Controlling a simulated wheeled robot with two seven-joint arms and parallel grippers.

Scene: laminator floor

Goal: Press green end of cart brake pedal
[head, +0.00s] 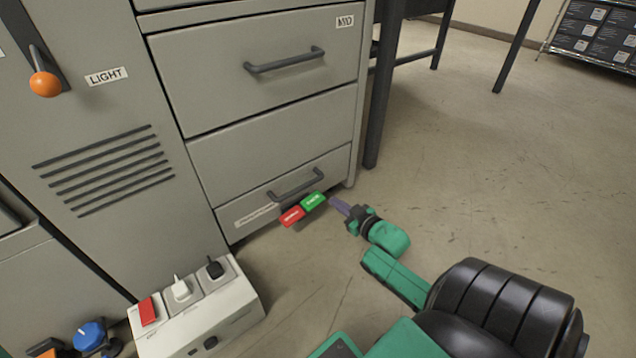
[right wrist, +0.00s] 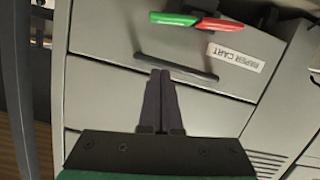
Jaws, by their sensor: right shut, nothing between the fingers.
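The brake pedal sits low at the front of the grey cabinet's bottom drawer, with a green end (head: 312,201) on the right and a red end (head: 292,216) on the left. In the right wrist view, the green end (right wrist: 172,18) and red end (right wrist: 222,24) show near the top edge, beyond the fingertips. My right gripper (head: 336,204) is shut and empty, just right of the green end, with a small gap seeming to show. Its closed fingers (right wrist: 161,75) show in the wrist view. My left gripper is not in view.
The bottom drawer has a dark handle (head: 297,186) just above the pedal and a label, PAPER CART (right wrist: 236,58). A white switch box (head: 215,313) stands at lower left. A dark table leg (head: 383,95) rises behind. The floor to the right is clear.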

